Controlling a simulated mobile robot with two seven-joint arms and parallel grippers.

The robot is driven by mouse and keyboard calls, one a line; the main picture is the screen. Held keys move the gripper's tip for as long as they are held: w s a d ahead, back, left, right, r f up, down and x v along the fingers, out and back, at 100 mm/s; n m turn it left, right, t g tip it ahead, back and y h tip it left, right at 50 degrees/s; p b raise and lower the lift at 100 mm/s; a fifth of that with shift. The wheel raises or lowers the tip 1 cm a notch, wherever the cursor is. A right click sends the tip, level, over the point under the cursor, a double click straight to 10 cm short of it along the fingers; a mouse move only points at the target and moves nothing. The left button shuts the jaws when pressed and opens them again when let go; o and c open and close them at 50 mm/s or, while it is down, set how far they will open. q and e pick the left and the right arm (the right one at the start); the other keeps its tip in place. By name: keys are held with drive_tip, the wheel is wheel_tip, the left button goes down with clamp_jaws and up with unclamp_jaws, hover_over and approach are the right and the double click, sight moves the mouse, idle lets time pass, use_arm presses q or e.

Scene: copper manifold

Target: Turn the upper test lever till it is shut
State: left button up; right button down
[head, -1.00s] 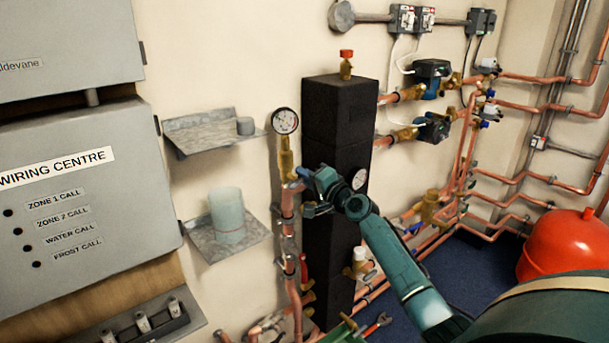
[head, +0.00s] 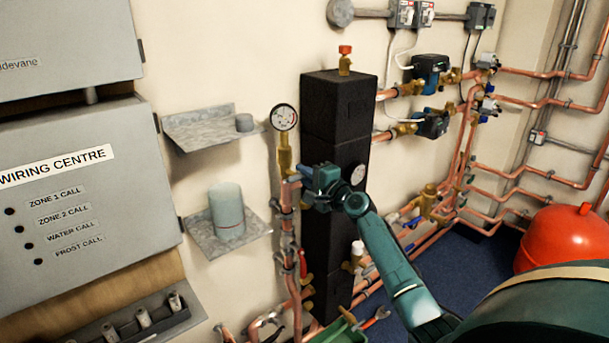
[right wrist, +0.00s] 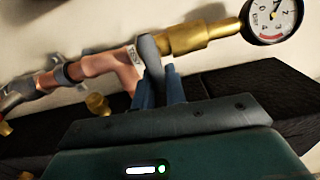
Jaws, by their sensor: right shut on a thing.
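The pressure gauge (head: 284,117) sits on a brass fitting (head: 284,160) above a copper pipe, left of the black column. My right gripper (head: 308,186) is at the pipe just below that fitting and covers the upper test lever in the head view. In the right wrist view, the gripper's blue fingers (right wrist: 165,88) are shut on a grey lever (right wrist: 150,50). The lever stands at the joint between the copper tee (right wrist: 110,64) and the brass fitting (right wrist: 190,36). Its exact angle to the pipe is hard to judge. My left gripper is not in view.
The black column (head: 338,115) stands close behind my right gripper. A red handle (head: 303,263) is lower on the pipe. Two wall shelves (head: 190,145) (head: 205,243) are to the left. Pumps and copper pipes (head: 540,80) fill the right wall.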

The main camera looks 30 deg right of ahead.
drive_tip(key=shift+f, duration=0.1)
drive_tip(key=c, duration=1.5)
unclamp_jaws()
drive_tip(key=shift+o, duration=0.2)
drive_tip(key=s+d, duration=0.1)
drive_tip(key=s, duration=1.2)
